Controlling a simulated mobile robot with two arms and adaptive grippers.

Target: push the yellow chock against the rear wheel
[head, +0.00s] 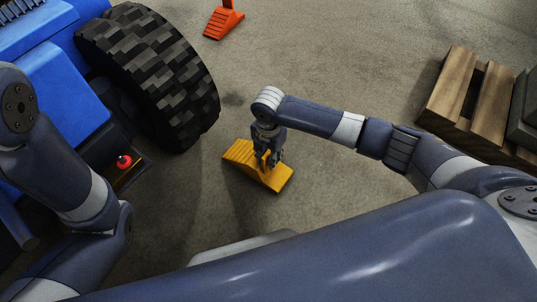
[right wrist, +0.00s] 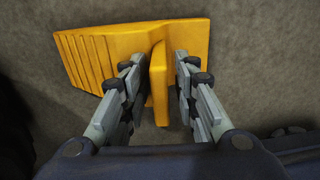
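The yellow chock (head: 242,154) lies on the floor, below and right of the big black wheel (head: 152,72) of a blue vehicle. A strip of bare floor shows between chock and wheel. My right gripper (head: 267,160) is down over the chock. In the right wrist view, the chock (right wrist: 100,58) has a ridged slope at left and an upright rib in its middle. The fingers of my right gripper (right wrist: 158,85) stand on either side of this rib, with small gaps showing, so it looks open. My left arm is at the left; its gripper is out of view.
An orange chock (head: 223,20) stands on the floor at the top. A wooden pallet (head: 466,95) with dark blocks is at the right. The blue vehicle body (head: 60,85) fills the upper left, with a red knob (head: 124,161) low beside the wheel.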

